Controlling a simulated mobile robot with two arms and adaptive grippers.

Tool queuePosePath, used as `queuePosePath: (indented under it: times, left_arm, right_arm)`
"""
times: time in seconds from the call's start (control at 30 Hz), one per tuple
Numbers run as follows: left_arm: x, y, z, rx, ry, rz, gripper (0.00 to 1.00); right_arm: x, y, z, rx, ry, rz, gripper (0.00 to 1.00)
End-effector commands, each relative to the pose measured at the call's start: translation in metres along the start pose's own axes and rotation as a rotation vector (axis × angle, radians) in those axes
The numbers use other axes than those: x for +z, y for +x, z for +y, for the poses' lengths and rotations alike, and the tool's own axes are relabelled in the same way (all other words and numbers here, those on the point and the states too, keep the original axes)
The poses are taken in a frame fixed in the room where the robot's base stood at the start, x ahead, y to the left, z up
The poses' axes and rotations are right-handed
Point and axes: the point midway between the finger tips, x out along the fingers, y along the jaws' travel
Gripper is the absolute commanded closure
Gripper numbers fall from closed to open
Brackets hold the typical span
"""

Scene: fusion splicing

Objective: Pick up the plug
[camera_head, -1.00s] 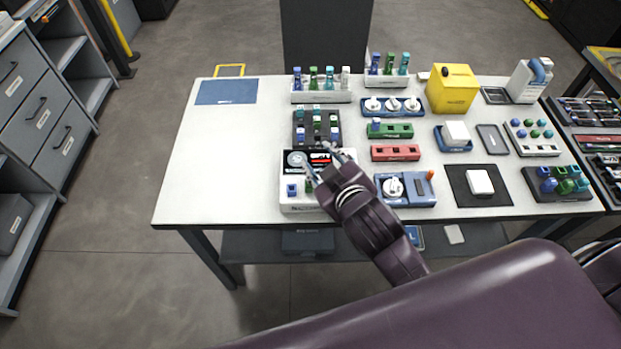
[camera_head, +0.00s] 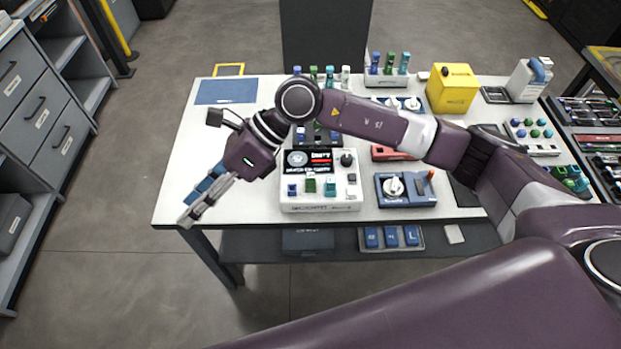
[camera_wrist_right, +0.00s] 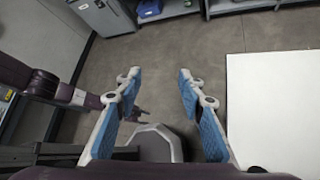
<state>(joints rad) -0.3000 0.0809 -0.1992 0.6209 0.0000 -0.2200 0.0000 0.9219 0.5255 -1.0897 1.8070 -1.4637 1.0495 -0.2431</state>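Several small plugs are in view, and I cannot tell which one the task means. A blue plug (camera_head: 292,190), a green plug (camera_head: 311,185) and a teal plug (camera_head: 330,187) stand on the front of the white device (camera_head: 320,208). My right gripper (camera_head: 189,218) is past the table's left front edge, left of the device and apart from the plugs. In the right wrist view it (camera_wrist_right: 158,79) is open, with nothing between its blue-padded fingers. A maroon arm of mine shows at that view's left; its gripper is too small and dark to read.
My right arm crosses over the table and hides part of the dark plug rack (camera_head: 300,141) and red block (camera_head: 382,153). A blue unit with a white dial (camera_head: 408,200) is right of the device. A blue mat (camera_head: 226,91) lies back left. The table's left side is mostly clear.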

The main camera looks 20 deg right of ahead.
Motion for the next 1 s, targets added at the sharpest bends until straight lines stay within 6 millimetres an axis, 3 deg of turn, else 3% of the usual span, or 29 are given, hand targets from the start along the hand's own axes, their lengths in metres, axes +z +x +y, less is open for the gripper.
queuePosePath:
  times: [0.03,0.1,0.2,0.3,0.43,0.57,1.0]
  left_arm:
    - [0.000,0.000,0.000,0.000,0.000,0.000,0.64]
    - [0.000,0.000,0.000,0.000,0.000,0.000,0.64]
    - [0.000,0.000,0.000,0.000,0.000,0.000,0.64]
    - [0.000,0.000,0.000,0.000,0.000,0.000,0.64]
    - [-0.001,0.000,0.000,0.000,0.001,0.000,0.64]
    - [-0.001,-0.005,0.000,0.000,0.001,0.000,0.64]
    - [-0.003,-0.035,0.000,0.001,0.001,0.000,0.64]
  right_arm:
    - [-0.026,-0.017,-0.028,-0.081,-0.042,0.140,0.64]
    - [-0.061,-0.046,-0.062,-0.179,-0.079,0.326,0.64]
    - [-0.099,-0.097,-0.101,-0.302,-0.093,0.553,0.64]
    - [-0.122,-0.143,-0.124,-0.390,-0.083,0.714,0.64]
    - [-0.136,-0.178,-0.137,-0.451,-0.065,0.823,0.64]
    - [-0.145,-0.181,-0.142,-0.461,-0.058,0.847,0.64]
    - [-0.182,-0.143,-0.158,-0.456,-0.058,0.843,0.64]
